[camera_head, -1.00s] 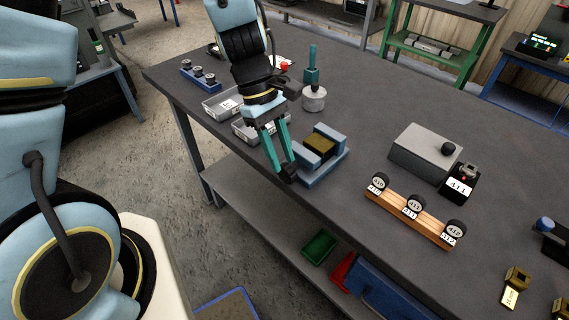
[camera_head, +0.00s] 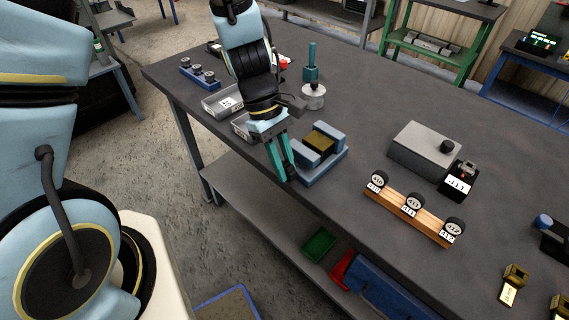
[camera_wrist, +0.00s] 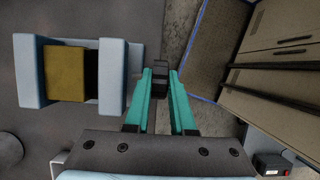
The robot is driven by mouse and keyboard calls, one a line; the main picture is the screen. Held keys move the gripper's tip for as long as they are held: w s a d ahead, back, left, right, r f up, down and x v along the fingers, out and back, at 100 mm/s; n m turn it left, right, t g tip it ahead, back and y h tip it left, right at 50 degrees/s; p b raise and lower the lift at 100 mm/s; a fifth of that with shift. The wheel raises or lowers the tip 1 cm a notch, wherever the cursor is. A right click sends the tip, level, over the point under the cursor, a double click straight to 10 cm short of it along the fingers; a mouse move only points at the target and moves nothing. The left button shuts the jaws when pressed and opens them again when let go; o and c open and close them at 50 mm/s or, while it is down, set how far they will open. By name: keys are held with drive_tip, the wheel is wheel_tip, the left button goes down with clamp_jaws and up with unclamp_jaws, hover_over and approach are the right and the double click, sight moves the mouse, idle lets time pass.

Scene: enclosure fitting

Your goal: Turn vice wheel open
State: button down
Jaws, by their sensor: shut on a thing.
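The vice (camera_head: 321,153) is light blue and stands at the near edge of the bench, with a brass-coloured block (camera_head: 319,141) between its jaws. In the wrist view the vice (camera_wrist: 112,88) and the block (camera_wrist: 65,74) show from above, with a dark gap between the block and the jaw nearer my gripper. My gripper (camera_head: 288,177) has teal fingers and is at the vice's front end, over the bench edge. In the wrist view my gripper (camera_wrist: 160,72) is shut on the dark vice wheel (camera_wrist: 158,80), which is mostly hidden between the fingertips.
Grey trays (camera_head: 222,104) stand behind my arm. A grey box (camera_head: 424,149) and a wooden rack with numbered dials (camera_head: 408,208) stand to the right. A round metal weight (camera_head: 313,97) stands behind the vice. The bench between the vice and the rack is clear.

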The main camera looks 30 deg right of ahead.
drive_tip(key=shift+f, duration=0.1)
drive_tip(key=shift+w+g+b, duration=0.15)
drive_tip(key=shift+g+b, duration=0.15)
drive_tip(key=shift+b, duration=0.05)
drive_tip(key=shift+g, duration=0.5)
drive_tip(key=c, duration=1)
unclamp_jaws()
drive_tip(key=shift+c, duration=0.2)
drive_tip(key=b+v, duration=0.1)
drive_tip(key=v, duration=1)
drive_tip(key=shift+a+b, duration=0.2)
drive_tip(key=shift+b, duration=0.15)
